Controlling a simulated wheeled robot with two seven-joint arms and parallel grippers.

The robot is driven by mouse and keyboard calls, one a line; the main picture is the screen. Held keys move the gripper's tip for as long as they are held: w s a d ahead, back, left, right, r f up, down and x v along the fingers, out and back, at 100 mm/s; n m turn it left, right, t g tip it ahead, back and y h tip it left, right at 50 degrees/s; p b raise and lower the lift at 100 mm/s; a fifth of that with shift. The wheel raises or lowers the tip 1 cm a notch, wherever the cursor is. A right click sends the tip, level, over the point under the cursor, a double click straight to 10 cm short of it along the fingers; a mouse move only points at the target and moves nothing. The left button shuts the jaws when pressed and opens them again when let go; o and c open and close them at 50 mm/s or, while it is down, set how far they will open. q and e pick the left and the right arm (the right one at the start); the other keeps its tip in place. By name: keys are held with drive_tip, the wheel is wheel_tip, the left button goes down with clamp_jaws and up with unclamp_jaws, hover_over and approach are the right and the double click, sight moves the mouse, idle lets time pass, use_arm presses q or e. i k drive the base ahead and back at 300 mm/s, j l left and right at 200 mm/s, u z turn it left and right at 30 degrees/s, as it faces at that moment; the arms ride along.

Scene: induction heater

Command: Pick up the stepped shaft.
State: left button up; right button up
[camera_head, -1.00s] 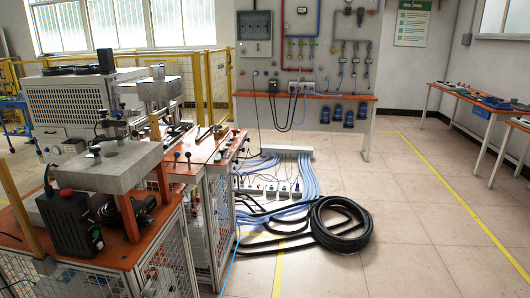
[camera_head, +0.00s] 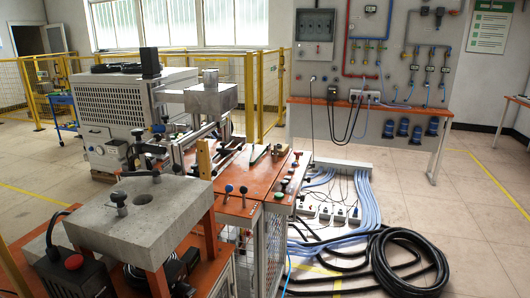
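No part that I can surely tell as the stepped shaft stands out in the head view. A short grey metal cylinder (camera_head: 210,77) stands upright on a grey block (camera_head: 211,101) at the heater; I cannot tell whether it is the shaft. A thick grey slab (camera_head: 170,213) with a round hole stands on orange legs at the lower left. A dark-knobbed clamp (camera_head: 120,203) sits on the slab. Neither of my grippers is in view.
The orange-topped bench (camera_head: 235,197) carries several knobs. A grey ribbed machine (camera_head: 137,107) stands behind it. Black coiled hose (camera_head: 409,262) and blue cables (camera_head: 376,210) lie on the floor to the right. Yellow fencing (camera_head: 262,93) stands behind.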

sight(275, 155)
drive_tip(key=i+l, duration=0.15)
drive_tip(key=l, duration=0.15)
drive_tip(key=i+l+u, duration=0.15)
drive_tip(key=l, duration=0.2)
drive_tip(key=i+l, duration=0.1)
drive_tip(key=l, duration=0.2)
drive_tip(key=i+l+u, duration=0.1)
drive_tip(key=l, duration=0.25)
drive_tip(key=i+l+u, duration=0.15)
drive_tip(key=i+l, duration=0.35)
drive_tip(key=i+l+u, duration=0.15)
drive_tip(key=i+l, duration=0.45)
drive_tip(key=i+l+u, duration=0.15)
drive_tip(key=i+l, duration=0.4)
drive_tip(key=l, duration=0.1)
